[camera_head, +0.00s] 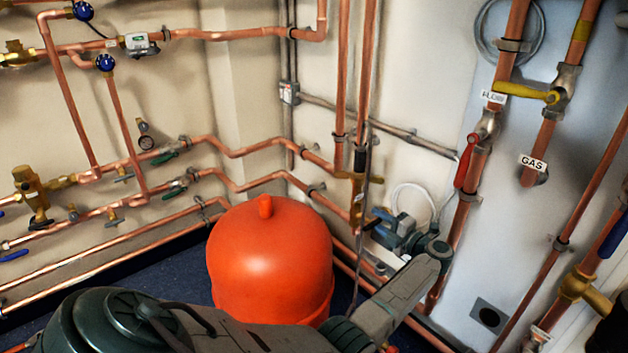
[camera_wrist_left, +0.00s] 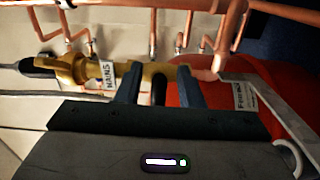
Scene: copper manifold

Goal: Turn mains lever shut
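The mains valve is a brass body (camera_wrist_left: 85,70) with a white MAINS label (camera_wrist_left: 106,76) in the left wrist view. In the head view a brass valve (camera_head: 357,190) stands on a vertical copper pipe behind the red vessel. A dark rounded piece (camera_wrist_left: 158,88), which looks like the lever's end, shows between my left fingers. My left gripper (camera_wrist_left: 160,84) is open at the brass body, its fingers on either side of the dark piece with gaps. In the head view my left gripper (camera_head: 377,222) is small and partly hides the lever. My right gripper is not in view.
A red vessel (camera_head: 270,255) stands close left of the valve. Copper pipes (camera_head: 240,153) run along the left wall. A red lever (camera_head: 467,162) and a yellow gas lever (camera_head: 525,92) are on pipes to the right. A white hose (camera_head: 410,188) loops behind my gripper.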

